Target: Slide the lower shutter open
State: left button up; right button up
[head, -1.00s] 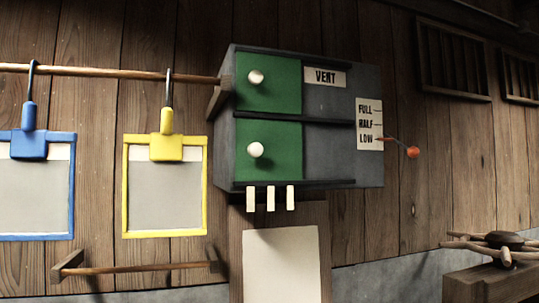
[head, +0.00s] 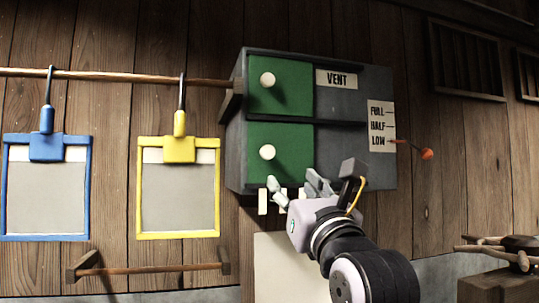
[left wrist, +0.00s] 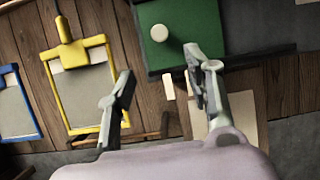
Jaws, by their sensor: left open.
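The lower shutter (head: 295,140) is a green panel with a white round knob (head: 267,152), covering the left part of the grey vent box's lower bay. It also shows in the left wrist view (left wrist: 215,30), with its knob (left wrist: 159,32) just beyond my fingertips. My left gripper (head: 290,180) is open and empty, just below the knob in the head view. In the left wrist view my left gripper (left wrist: 158,64) has its fingers spread, with the knob above the gap between them. My right gripper is not in view.
An upper green shutter (head: 290,85) with a white knob sits above. White tabs (head: 263,202) hang under the box. Yellow (head: 141,190) and blue (head: 86,190) framed panels hang from a rod at left. An orange-tipped lever (head: 427,154) sticks out at right.

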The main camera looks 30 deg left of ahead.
aim_at(269, 154)
pick_arm(q)
jog(key=p+x, duration=0.6)
jog(key=x, duration=0.9)
jog(key=shift+a+r+p, duration=0.1)
jog(key=shift+r+p, duration=0.1)
jog(key=shift+p, duration=0.2)
jog(key=shift+w+a+r, duration=0.15)
jog(key=shift+w+a, duration=0.3)
jog(key=shift+a, duration=0.1)
grip_shut()
